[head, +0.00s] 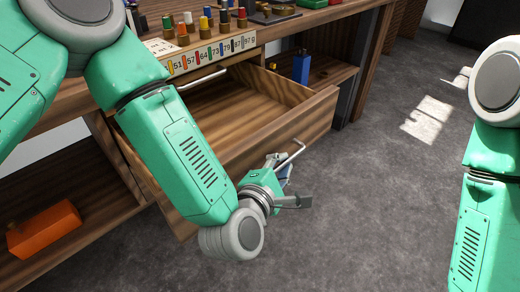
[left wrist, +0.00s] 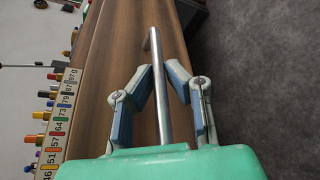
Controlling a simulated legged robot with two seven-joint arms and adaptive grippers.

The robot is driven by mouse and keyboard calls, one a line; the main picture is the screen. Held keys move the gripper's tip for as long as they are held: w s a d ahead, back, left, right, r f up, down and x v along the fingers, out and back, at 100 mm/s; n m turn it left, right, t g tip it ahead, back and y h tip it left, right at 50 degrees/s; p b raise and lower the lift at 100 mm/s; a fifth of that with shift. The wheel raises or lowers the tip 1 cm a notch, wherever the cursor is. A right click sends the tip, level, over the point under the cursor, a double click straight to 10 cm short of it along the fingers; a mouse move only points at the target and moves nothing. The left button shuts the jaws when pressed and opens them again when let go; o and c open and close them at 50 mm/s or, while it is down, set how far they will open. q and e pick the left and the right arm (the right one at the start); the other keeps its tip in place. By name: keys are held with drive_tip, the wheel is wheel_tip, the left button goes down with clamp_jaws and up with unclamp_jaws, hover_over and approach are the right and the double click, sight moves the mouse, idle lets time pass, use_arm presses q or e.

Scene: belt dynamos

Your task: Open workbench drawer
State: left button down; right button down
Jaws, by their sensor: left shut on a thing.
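The wooden workbench drawer (head: 250,150) stands pulled out from under the bench top, and its bare inside shows in the head view. Its metal bar handle (head: 293,153) is on the front panel; it also runs up the middle of the left wrist view (left wrist: 161,100). My left gripper (head: 286,182) is at the handle, shut on it. In the left wrist view, its two fingers (left wrist: 160,76) lie on either side of the bar. My left forearm hides part of the drawer. My right arm shows at the right edge, but its gripper is out of view.
The workbench top carries a numbered strip (head: 210,56) and several coloured pegs. A blue block (head: 301,68) stands on the shelf right of the drawer. An orange box (head: 44,230) lies on the lower left shelf. The grey floor (head: 370,200) in front is clear.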

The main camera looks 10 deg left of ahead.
use_arm(q)
drive_tip(key=shift+s+d+f, duration=0.15)
drive_tip(key=shift+s+d, duration=0.8)
drive_tip(key=shift+d, duration=0.15)
use_arm(e)
drive_tip(key=shift+s+d+r, duration=0.15)
use_arm(q)
drive_tip(key=c, duration=1.6)
unclamp_jaws()
drive_tip(key=shift+d, duration=0.2)
use_arm(e)
drive_tip(key=shift+d, duration=0.15)
use_arm(q)
drive_tip(key=shift+s, duration=0.1)
use_arm(e)
drive_tip(key=shift+s, duration=0.1)
use_arm(q)
drive_tip(key=v, duration=1.1)
drive_tip(key=shift+s, duration=0.35)
